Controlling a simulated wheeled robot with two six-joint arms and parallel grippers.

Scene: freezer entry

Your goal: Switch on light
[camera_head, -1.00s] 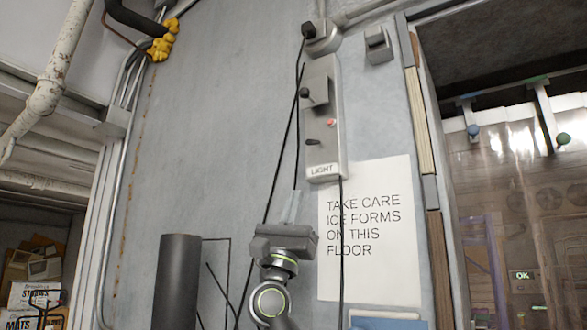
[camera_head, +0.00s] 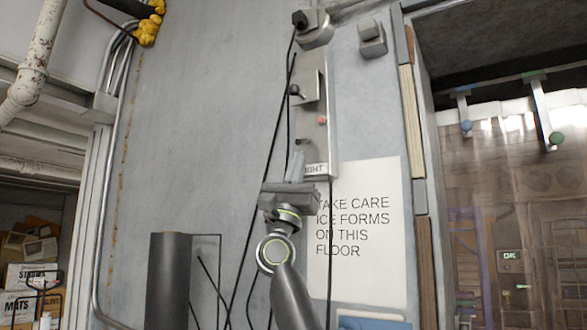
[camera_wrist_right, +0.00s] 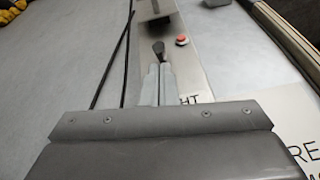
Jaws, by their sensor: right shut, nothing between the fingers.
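A narrow grey metal switch panel (camera_head: 314,70) is fixed upright on the wall. It has a small dark lever (camera_head: 303,141) low down, just above the partly covered LIGHT label (camera_head: 318,169), and a red button (camera_head: 321,120). My right gripper (camera_head: 297,158) is shut and empty, its fingertips just below the lever. In the right wrist view the fingertips (camera_wrist_right: 160,70) point at the dark lever (camera_wrist_right: 159,48), with the red button (camera_wrist_right: 182,40) to its right. I cannot tell whether they touch the lever. My left gripper is not in view.
Another dark knob (camera_head: 294,91) sits higher on the panel. Black cables (camera_head: 266,185) hang left of it. A paper sign (camera_head: 360,230) about ice is below right. A doorway with a clear strip curtain (camera_head: 510,200) is at the right. The wall to the left is mostly bare.

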